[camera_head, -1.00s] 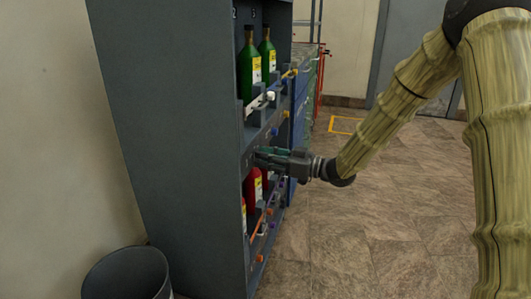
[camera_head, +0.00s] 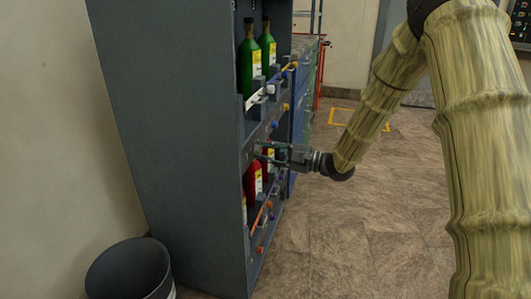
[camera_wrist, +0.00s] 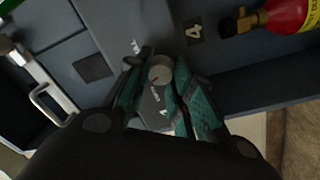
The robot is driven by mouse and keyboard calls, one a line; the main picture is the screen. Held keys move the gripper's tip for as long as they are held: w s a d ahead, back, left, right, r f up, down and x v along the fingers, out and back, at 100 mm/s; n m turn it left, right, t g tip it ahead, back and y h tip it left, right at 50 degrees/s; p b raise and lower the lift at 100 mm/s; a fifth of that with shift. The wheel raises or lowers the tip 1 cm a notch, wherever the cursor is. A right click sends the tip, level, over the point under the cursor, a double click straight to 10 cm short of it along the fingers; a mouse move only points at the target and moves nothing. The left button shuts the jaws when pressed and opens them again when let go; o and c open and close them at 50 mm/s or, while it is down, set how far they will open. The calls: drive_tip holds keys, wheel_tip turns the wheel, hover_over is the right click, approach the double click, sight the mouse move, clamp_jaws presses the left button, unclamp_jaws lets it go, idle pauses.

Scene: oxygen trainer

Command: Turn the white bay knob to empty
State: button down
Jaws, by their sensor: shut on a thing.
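A round pale grey-white knob (camera_wrist: 161,72) sits on a dark panel of the cabinet in the wrist view. A small red mark shows on it. Small white lettering lies on the panel beside the knob, too small to read surely. My gripper (camera_wrist: 157,82) has its green fingers on both sides of the knob and is shut on it. In the camera_head view my gripper (camera_head: 264,152) reaches the cabinet front between the green and red bottles, and hides the knob there.
The tall grey cabinet (camera_head: 165,130) holds green bottles (camera_head: 249,62) above and red bottles (camera_head: 253,180) below. A dark bin (camera_head: 130,270) stands at lower left. The floor at right is clear.

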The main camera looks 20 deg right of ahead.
drive_tip(key=n, duration=0.2)
drive_tip(key=n+b, duration=0.1)
drive_tip(key=n, duration=0.1)
drive_tip(key=shift+f+n, duration=0.2)
drive_tip(key=shift+n, duration=0.2)
drive_tip(key=shift+n+b, duration=0.95)
drive_tip(key=shift+n, duration=0.75)
drive_tip(key=shift+r, duration=0.1)
drive_tip(key=c, duration=1.2)
unclamp_jaws()
drive_tip(key=shift+c, duration=0.2)
drive_tip(key=v, duration=1.2)
drive_tip(key=shift+w+d, duration=0.1)
